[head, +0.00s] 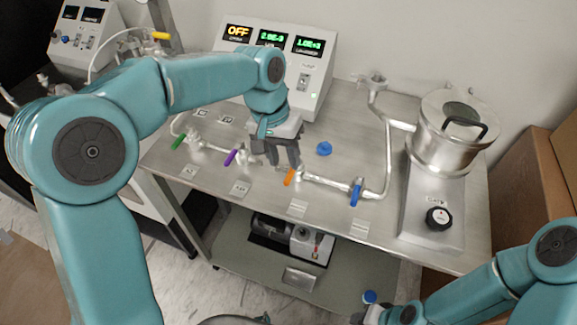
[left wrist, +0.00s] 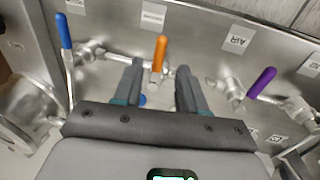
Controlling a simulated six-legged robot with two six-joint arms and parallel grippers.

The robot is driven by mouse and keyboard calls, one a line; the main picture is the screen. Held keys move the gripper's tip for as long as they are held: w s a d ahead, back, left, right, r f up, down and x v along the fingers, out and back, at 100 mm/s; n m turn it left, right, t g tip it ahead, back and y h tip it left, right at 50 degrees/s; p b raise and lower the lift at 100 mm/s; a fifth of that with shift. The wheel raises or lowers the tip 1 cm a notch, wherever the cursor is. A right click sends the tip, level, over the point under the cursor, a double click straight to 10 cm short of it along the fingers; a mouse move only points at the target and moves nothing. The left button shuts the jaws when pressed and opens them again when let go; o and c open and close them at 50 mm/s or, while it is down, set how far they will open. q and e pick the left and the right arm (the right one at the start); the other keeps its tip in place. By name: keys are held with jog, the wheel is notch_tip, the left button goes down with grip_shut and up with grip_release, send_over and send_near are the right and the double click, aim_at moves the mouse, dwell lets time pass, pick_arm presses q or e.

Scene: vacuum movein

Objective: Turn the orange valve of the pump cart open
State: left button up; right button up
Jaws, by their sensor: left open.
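The orange valve handle (head: 289,177) sits on the metal pipe line near the front edge of the steel cart top (head: 350,125). My left gripper (head: 284,158) is open and points down just behind the handle. In the left wrist view the orange handle (left wrist: 160,52) shows between the two spread fingertips of my left gripper (left wrist: 160,68), with a visible gap to each finger. It stands roughly upright in that picture. My right gripper (head: 374,314) is only partly in view at the bottom edge, and its fingers are not clear.
Purple (head: 231,157), green (head: 180,141) and blue (head: 355,194) valve handles share the pipework. A round blue cap (head: 324,148) lies on the cart top. A display box (head: 275,60) stands behind, and a metal chamber (head: 445,145) stands right. Another blue cap (head: 370,297) is beside my right gripper.

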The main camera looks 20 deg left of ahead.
aim_at(289, 174)
pick_arm(q)
jog(key=shift+d+f, duration=0.25)
jog(key=shift+f, duration=0.7)
jog(key=shift+d+f, duration=0.2)
jog(key=shift+f, duration=0.75)
grip_shut()
